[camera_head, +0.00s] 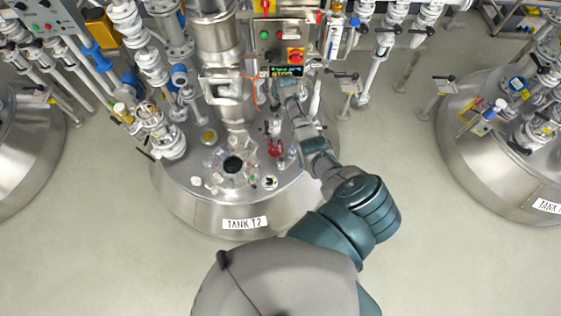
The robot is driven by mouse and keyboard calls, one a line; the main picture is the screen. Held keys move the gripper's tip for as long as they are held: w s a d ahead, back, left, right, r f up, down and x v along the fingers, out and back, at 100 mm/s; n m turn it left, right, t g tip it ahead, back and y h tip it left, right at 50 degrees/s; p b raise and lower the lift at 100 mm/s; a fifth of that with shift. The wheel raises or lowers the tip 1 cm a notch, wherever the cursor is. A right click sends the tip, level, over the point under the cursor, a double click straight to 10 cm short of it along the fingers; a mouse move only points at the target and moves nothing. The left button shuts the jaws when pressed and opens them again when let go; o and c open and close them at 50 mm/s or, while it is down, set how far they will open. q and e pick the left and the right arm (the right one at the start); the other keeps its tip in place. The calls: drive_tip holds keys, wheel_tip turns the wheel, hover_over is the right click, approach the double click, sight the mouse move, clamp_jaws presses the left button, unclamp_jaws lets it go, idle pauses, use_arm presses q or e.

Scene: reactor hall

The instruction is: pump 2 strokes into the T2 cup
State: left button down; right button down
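Tank T2 (180,192) stands in the middle, a steel vessel with its label (244,223) on the front. Its lid carries a round port with a dark opening (233,164), a small red item (276,148) and small white pieces (196,181). I cannot tell which of these is the cup or the pump. My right arm reaches up over the lid's right side. Its gripper (284,88) is at the far side, just below the control panel's display; its fingers are too small to tell open from shut. My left gripper is out of view.
A control panel (268,42) with a red button (295,56) and lit display (286,71) stands behind the lid. Thick steel piping (219,45) rises left of it. Another tank (470,150) stands at the right, one at the left edge. Floor between tanks is clear.

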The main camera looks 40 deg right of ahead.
idle(0.3)
wheel_tip(320, 180, up, 3)
drive_tip(key=shift+r+p, duration=0.1)
drive_tip(key=shift+p, duration=1.1)
drive_tip(key=shift+r, duration=1.4)
